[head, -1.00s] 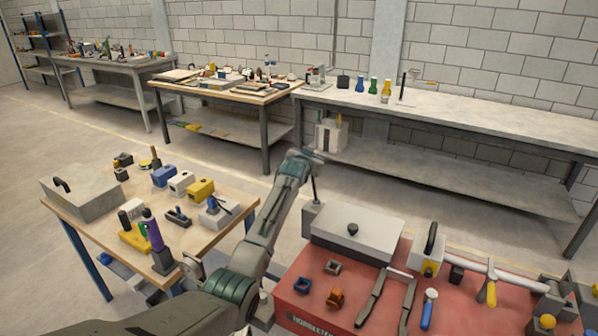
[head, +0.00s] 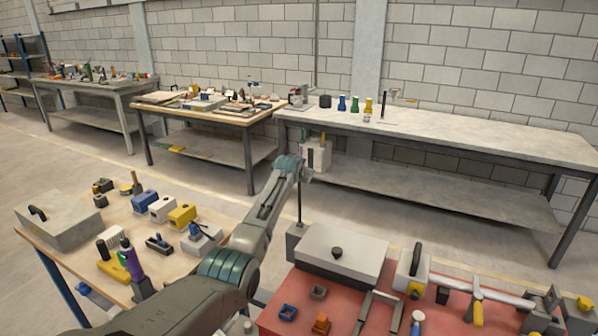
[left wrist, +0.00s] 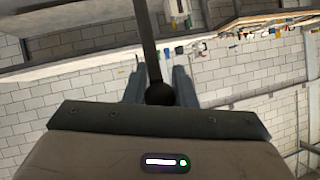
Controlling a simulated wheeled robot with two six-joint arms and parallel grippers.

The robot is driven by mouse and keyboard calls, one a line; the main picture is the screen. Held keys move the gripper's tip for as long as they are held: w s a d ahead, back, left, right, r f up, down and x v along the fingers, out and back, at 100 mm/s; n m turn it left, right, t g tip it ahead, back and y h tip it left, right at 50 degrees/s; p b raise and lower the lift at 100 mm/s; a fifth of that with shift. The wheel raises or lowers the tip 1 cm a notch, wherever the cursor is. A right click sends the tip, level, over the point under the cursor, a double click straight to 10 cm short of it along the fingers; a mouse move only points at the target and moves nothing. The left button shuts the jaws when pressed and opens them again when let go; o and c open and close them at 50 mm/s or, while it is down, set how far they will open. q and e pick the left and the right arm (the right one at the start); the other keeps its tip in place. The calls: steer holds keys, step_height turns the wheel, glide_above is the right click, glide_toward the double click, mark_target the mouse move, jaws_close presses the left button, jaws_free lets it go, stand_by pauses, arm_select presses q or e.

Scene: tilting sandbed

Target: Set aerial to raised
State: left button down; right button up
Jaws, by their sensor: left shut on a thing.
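In the left wrist view the aerial's rod (left wrist: 146,40) runs to a dark ball between the fingers. My left gripper (head: 306,173) is at the rod's top end, high above the block. It is shut on the ball, which also shows in the left wrist view between the fingertips of my left gripper (left wrist: 159,88). My right gripper is not in view.
A grey box with a dark knob (head: 342,252) stands right of the aerial on the red bench (head: 272,318). A wooden table (head: 78,238) with several blocks and tools is at the left. Behind are long workbenches (head: 470,135) and open floor.

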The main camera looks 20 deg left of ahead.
arm_select(q)
steer(key=c, duration=1.3)
jaws_free()
steer(key=shift+d+f, duration=0.2)
steer(key=shift+f, duration=0.4)
steer(key=shift+o, duration=0.6)
steer(key=shift+w, duration=0.2)
steer(key=shift+s+r, duration=0.45)
steer(key=shift+r, duration=0.05)
steer(key=b+v, duration=0.2)
steer(key=v, duration=0.7)
steer(key=shift+s+b, duration=0.35)
steer(key=shift+b, duration=0.05)
steer(key=shift+d, duration=0.1)
